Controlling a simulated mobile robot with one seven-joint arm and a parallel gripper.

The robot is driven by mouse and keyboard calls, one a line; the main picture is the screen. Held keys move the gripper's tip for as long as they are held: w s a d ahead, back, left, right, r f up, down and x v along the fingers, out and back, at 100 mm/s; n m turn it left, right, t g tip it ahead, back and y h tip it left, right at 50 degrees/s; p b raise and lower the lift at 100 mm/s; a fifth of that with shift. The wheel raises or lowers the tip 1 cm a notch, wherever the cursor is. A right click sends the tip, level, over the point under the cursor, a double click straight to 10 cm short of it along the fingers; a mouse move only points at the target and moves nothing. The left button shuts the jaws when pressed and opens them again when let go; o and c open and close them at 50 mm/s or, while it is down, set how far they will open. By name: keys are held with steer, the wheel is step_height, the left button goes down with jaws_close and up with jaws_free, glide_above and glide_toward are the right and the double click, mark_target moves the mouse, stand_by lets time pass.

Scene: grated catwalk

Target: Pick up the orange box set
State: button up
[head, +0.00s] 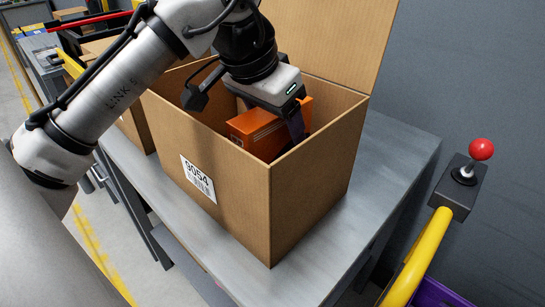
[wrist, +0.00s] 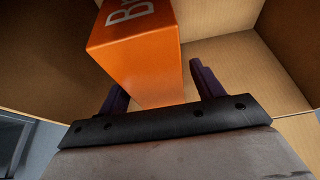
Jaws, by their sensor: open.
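The orange box set (head: 258,133) is inside an open cardboard box (head: 232,180) marked 9054. My gripper (head: 290,122) reaches down into the cardboard box from above and is open. In the head view it covers part of the orange box set. In the wrist view, the orange box set (wrist: 148,65) shows white lettering on one face. Its lower part shows between the two dark fingers of my gripper (wrist: 158,82). I cannot tell whether either finger touches it. The bottom of the orange box set is hidden in the head view.
The cardboard box stands on a grey metal table (head: 360,195), its flap (head: 335,40) raised at the back. Another cardboard box (head: 135,125) is to the left. A yellow rail with a red-knobbed lever (head: 481,150) is at the right. The table is bare right of the box.

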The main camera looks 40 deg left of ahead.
steer(key=shift+f, duration=0.2)
steer(key=shift+c, duration=0.5)
jaws_close()
